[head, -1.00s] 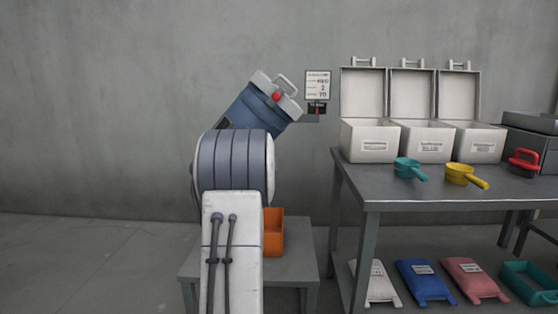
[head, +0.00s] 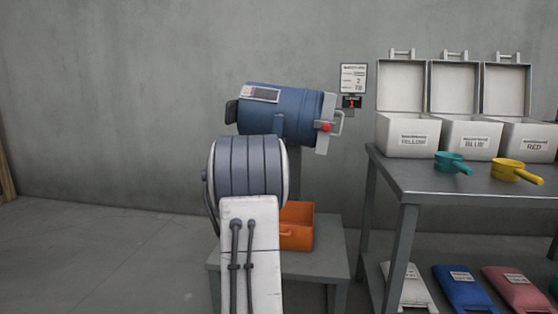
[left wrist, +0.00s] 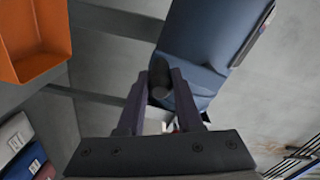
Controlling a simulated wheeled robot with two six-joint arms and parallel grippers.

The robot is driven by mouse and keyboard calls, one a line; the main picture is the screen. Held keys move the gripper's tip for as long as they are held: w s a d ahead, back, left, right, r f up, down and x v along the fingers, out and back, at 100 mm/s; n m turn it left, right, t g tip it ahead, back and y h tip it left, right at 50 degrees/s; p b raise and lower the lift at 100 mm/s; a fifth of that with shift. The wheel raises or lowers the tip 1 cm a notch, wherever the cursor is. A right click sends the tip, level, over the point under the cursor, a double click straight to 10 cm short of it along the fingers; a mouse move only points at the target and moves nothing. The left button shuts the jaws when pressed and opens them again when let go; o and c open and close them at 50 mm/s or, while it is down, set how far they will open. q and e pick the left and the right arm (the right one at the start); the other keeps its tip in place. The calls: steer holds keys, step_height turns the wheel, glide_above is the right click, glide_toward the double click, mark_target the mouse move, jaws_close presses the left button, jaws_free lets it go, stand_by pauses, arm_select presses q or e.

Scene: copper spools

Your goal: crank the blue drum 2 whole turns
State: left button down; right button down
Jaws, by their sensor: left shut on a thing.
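The blue drum (head: 285,112) lies almost level in the head view, its grey lid end with handle and red catch (head: 326,127) to the right. A pale label is on its upper left side. In the left wrist view the drum (left wrist: 205,45) fills the upper middle. My left gripper (left wrist: 160,82) is shut on a dark, round crank grip (left wrist: 160,76) beside the drum. In the head view my own arm hides this gripper and the crank. My right gripper is in neither current view.
An orange bin (head: 297,236) sits on the low grey stand (head: 325,262) below the drum. A sign (head: 353,78) is right of the drum. The grey table (head: 430,185) holds open white boxes and scoops; sacks lie underneath. The floor at left is clear.

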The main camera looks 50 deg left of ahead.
arm_select(q)
steer(key=s+a+r+m, duration=0.2)
steer(key=r+m, duration=0.4)
steer(key=m, duration=0.3)
steer(key=s+a+r+m, duration=0.3)
steer(key=r+m, duration=0.3)
steer(key=m, duration=0.3)
steer(key=shift+s+a+r+m+p, duration=0.3)
steer(key=shift+s+a+m+p, duration=0.1)
steer(key=shift+a, duration=0.15)
steer(key=shift+w, duration=0.1)
steer(key=c, duration=0.6)
jaws_free()
